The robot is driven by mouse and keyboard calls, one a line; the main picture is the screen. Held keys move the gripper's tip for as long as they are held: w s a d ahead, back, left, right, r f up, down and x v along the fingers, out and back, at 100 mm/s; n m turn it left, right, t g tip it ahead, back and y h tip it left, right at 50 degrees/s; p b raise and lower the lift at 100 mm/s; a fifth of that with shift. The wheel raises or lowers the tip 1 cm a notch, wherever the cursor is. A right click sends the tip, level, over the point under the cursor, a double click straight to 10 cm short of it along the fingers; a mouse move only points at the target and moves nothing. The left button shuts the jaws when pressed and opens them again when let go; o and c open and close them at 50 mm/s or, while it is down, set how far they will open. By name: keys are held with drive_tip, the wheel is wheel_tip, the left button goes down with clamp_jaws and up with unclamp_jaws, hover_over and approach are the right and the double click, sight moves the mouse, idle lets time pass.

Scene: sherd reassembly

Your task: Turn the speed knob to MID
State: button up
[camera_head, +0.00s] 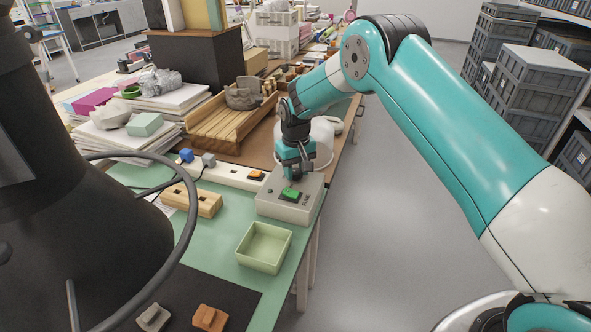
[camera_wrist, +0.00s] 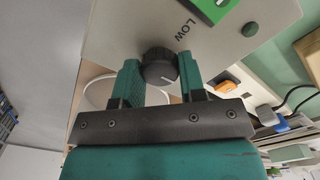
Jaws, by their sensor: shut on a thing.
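The speed knob (camera_wrist: 160,66) is a dark round knob on a light grey control box (camera_head: 276,207). The word LOW is printed beside it in the wrist view, and a green switch (camera_head: 291,193) sits on the same face. My gripper (camera_wrist: 160,80) has its two teal fingers on either side of the knob and is shut on it. In the head view my gripper (camera_head: 292,172) comes down onto the back part of the box and hides the knob. The MID label and the knob's exact setting cannot be made out.
A pale green tray (camera_head: 264,247) stands in front of the box. A wooden block with holes (camera_head: 192,202) lies to its left. A white power strip (camera_head: 228,174) with an orange switch runs behind. A white round object (camera_head: 321,140) stands just behind my gripper.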

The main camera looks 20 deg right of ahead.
sight(296, 171)
drive_tip(key=shift+w+r, duration=0.1)
drive_tip(key=o, duration=0.9)
wheel_tip(296, 171, up, 17)
drive_tip(key=shift+r+b, duration=0.2)
drive_tip(key=shift+b, duration=0.25)
drive_tip(key=s+a+r+n+y+p, duration=0.1)
drive_tip(key=s+r, duration=0.2)
drive_tip(key=s, duration=0.6)
drive_tip(key=s+a+r+n+y+p, duration=0.15)
drive_tip(key=s+r, duration=0.25)
drive_tip(key=s, duration=0.5)
drive_tip(key=s+a+r+n, duration=0.2)
drive_tip(key=s+r, duration=0.1)
drive_tip(key=s, duration=0.6)
drive_tip(key=shift+n+y, duration=0.35)
drive_tip(key=shift+y, duration=0.5)
drive_tip(key=s, duration=0.4)
drive_tip(key=s+f, duration=0.1)
drive_tip(key=s, duration=0.3)
drive_tip(key=s+p, duration=0.1)
drive_tip(key=s, duration=0.3)
drive_tip(key=shift+s+a+f, duration=0.1)
drive_tip(key=shift+s+f, duration=0.05)
drive_tip(key=shift+s, duration=0.1)
